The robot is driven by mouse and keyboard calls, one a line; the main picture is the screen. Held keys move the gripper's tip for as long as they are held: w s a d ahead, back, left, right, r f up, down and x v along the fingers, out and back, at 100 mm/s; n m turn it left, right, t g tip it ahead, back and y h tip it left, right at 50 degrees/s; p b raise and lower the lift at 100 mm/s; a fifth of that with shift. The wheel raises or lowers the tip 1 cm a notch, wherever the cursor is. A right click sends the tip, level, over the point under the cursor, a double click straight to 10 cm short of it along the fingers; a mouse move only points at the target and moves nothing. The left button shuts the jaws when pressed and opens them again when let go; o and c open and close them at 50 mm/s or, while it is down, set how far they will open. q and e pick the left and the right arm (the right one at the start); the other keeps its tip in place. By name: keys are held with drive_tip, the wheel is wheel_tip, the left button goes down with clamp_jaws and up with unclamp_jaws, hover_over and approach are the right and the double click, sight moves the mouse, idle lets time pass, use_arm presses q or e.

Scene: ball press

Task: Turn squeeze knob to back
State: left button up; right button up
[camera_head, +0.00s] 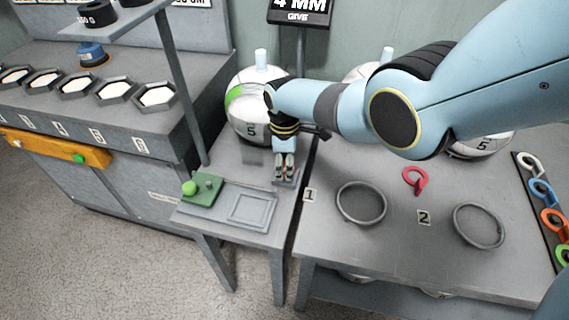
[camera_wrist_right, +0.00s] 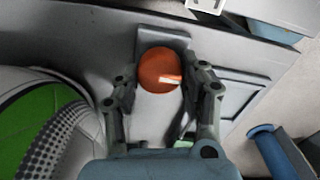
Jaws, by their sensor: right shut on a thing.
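The squeeze knob is a round orange-red knob (camera_wrist_right: 158,64) on a grey plate in the right wrist view. A pale mark runs from near its middle to its right edge, the side of the recessed panel. My right gripper (camera_wrist_right: 163,82) is shut on the knob, one finger on each side. In the head view my right gripper (camera_head: 284,172) points down at the right edge of the small grey table, in front of the ball, and hides the knob. My left gripper does not show.
A white ball (camera_head: 241,112) with a green band stands just behind my right gripper. A green box (camera_head: 203,191) with a light-green button and a recessed panel (camera_head: 252,209) lie to the left. A larger table (camera_head: 335,254) with rings (camera_head: 361,204) adjoins on the right.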

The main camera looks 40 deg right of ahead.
sight(284, 166)
drive_tip(key=shift+n, duration=0.3)
drive_tip(key=o, duration=1.2)
drive_tip(key=shift+r, duration=0.1)
wheel_tip(284, 166, up, 12)
drive_tip(key=shift+f, duration=0.1)
idle(0.4)
